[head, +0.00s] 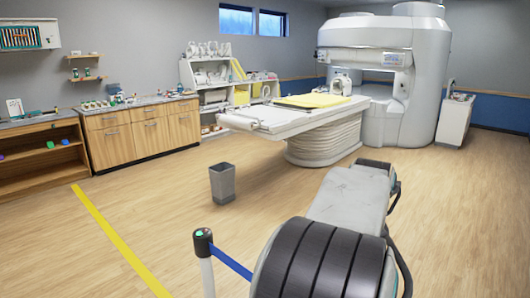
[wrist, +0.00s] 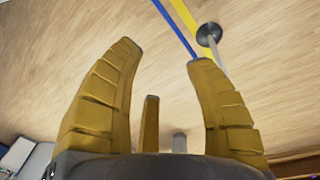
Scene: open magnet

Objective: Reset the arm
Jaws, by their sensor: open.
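In the wrist view, my gripper (wrist: 167,55) is open and empty, its yellow ribbed fingers spread apart over bare wood floor. A shorter yellow piece shows between the two long fingers. In the head view, my grey arm link and its black banded joint fill the lower right, and the gripper's fingers are not visible there.
A barrier post (head: 204,245) with a blue belt (head: 231,263) stands close left of my arm; its round base (wrist: 208,35) shows near the right fingertip. A grey bin (head: 222,184), the scanner bed (head: 280,117) and wooden cabinets (head: 140,138) stand beyond. Floor between is clear.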

